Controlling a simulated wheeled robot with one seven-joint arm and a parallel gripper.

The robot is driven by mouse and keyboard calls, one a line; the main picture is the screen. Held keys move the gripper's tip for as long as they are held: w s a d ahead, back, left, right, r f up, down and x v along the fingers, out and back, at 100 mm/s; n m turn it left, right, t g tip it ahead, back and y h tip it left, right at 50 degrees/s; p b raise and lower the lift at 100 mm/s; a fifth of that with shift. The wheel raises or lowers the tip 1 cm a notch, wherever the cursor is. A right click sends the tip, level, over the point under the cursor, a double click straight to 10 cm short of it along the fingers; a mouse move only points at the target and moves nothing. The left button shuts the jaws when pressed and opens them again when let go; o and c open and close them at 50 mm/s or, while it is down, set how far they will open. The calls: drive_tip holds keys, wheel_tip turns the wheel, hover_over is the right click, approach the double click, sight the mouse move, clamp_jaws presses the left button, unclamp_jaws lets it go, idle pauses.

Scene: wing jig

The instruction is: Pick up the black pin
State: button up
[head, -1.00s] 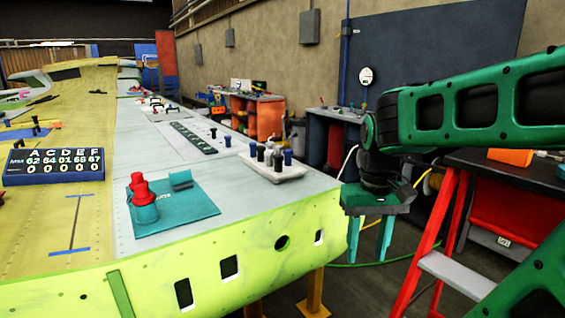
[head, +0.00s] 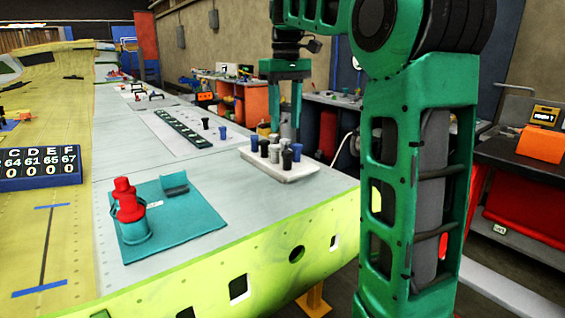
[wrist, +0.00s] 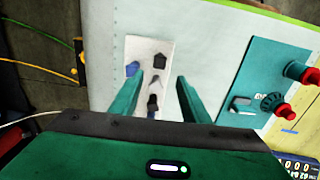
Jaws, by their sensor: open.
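A black pin (head: 287,160) stands upright in a white tray (head: 283,177) on the wing, among blue and grey pins. My gripper (head: 286,135) points down at the tray's far side, its green fingers spread and empty. In the wrist view the tray (wrist: 135,48) shows between and beyond the fingers (wrist: 159,78). A black pin (wrist: 153,102) lies between the fingers there, near the palm edge. A dark pin (wrist: 159,62) and a blue pin (wrist: 132,68) stand farther up. I cannot tell the fingertips' exact height above the pins.
A teal mat (head: 195,224) holds a red-topped fixture (head: 127,200) left of the tray. Another black pin (head: 205,123) stands near a slotted green strip (head: 182,129) farther back. The numbered board (head: 40,168) is at the left. Wing surface between mat and tray is clear.

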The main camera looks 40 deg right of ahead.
sight(287, 151)
drive_tip(key=shift+s+d+f, duration=0.1)
drive_tip(key=shift+d+f, duration=0.05)
drive_tip(key=shift+f, duration=0.85)
drive_tip(key=shift+d+f, duration=0.15)
drive_tip(key=shift+f, duration=0.85)
drive_tip(key=shift+s+a+f, duration=0.1)
drive_tip(key=shift+s+f, duration=0.05)
drive_tip(key=shift+f, duration=1.2)
drive_tip(key=shift+s+a+f, duration=0.1)
drive_tip(key=shift+s+f, duration=0.05)
drive_tip(key=shift+f, duration=1.2)
drive_tip(key=shift+c, duration=0.3)
clamp_jaws()
